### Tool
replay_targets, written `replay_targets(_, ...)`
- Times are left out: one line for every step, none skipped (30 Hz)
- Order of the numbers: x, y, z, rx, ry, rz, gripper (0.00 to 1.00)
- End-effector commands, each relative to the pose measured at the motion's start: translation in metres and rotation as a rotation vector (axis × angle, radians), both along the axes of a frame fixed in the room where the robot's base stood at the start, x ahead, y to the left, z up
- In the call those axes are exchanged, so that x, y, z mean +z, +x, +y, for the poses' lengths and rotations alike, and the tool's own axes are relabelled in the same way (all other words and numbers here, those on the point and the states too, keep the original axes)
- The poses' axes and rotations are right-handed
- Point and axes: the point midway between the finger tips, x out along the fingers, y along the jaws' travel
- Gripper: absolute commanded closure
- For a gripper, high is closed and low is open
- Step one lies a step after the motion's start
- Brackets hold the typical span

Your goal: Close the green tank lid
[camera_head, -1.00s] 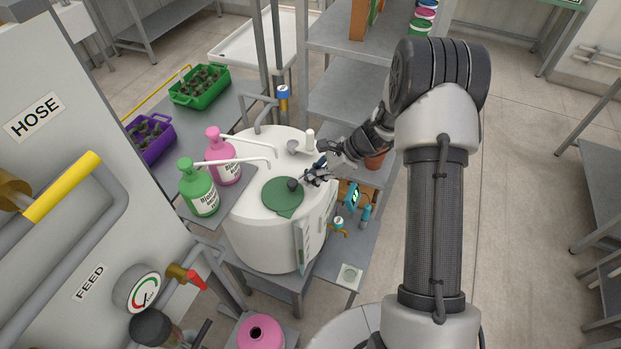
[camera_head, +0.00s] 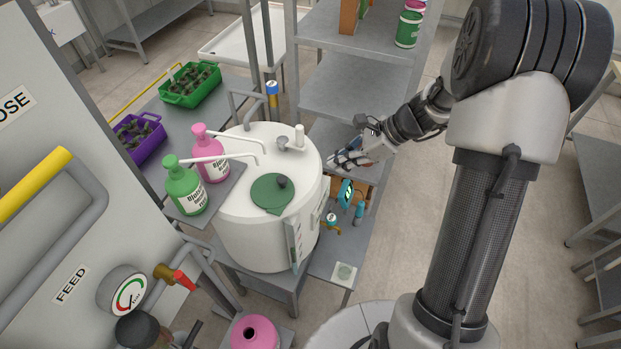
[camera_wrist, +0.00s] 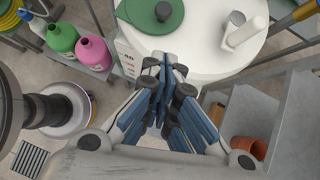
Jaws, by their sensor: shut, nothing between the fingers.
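The green tank lid (camera_head: 267,196) lies flat on the top of the white tank (camera_head: 262,240), with a dark knob on it. It looks seated over its opening, with no gap that I can make out. In the wrist view the lid (camera_wrist: 140,14) shows at the top edge, partly cut off. My gripper (camera_head: 338,161) is to the right of the tank, apart from the lid and its knob. In the wrist view the fingers of my gripper (camera_wrist: 168,68) are together and hold nothing; they point toward the tank's near side.
Green (camera_head: 184,190) and pink (camera_head: 209,156) pump bottles stand left of the tank, their spouts reaching over its top. A small grey cap (camera_head: 282,142) and a white stub (camera_head: 299,135) rise from the tank top. An orange pot (camera_wrist: 248,147) lies to the right in the wrist view.

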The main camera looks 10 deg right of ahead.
Motion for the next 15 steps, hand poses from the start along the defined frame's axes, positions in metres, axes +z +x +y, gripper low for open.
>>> replay_targets(-0.006,-0.009,0.002,-0.037,-0.001,-0.001,1.0)
replay_targets(-0.006,-0.013,0.003,-0.055,-0.002,0.001,1.0)
replay_targets(-0.006,-0.017,0.004,-0.074,-0.002,0.001,1.0)
replay_targets(-0.007,-0.019,0.005,-0.084,-0.001,0.002,1.0)
replay_targets(-0.007,-0.021,0.006,-0.091,-0.001,0.003,1.0)
replay_targets(-0.008,-0.021,0.007,-0.097,-0.002,0.003,1.0)
replay_targets(-0.009,-0.02,0.008,-0.098,-0.002,0.003,1.0)
replay_targets(-0.011,-0.019,0.01,-0.099,-0.002,0.003,1.0)
replay_targets(-0.014,-0.018,0.013,-0.097,0.0,0.004,1.0)
replay_targets(-0.018,-0.017,0.016,-0.095,0.0,0.005,1.0)
replay_targets(-0.022,-0.015,0.019,-0.095,0.001,0.006,1.0)
replay_targets(-0.028,-0.013,0.023,-0.096,0.0,0.006,1.0)
replay_targets(-0.033,-0.011,0.027,-0.095,0.0,0.006,1.0)
replay_targets(-0.038,-0.009,0.031,-0.093,0.001,0.006,1.0)
replay_targets(-0.045,-0.007,0.036,-0.093,0.0,0.006,1.0)
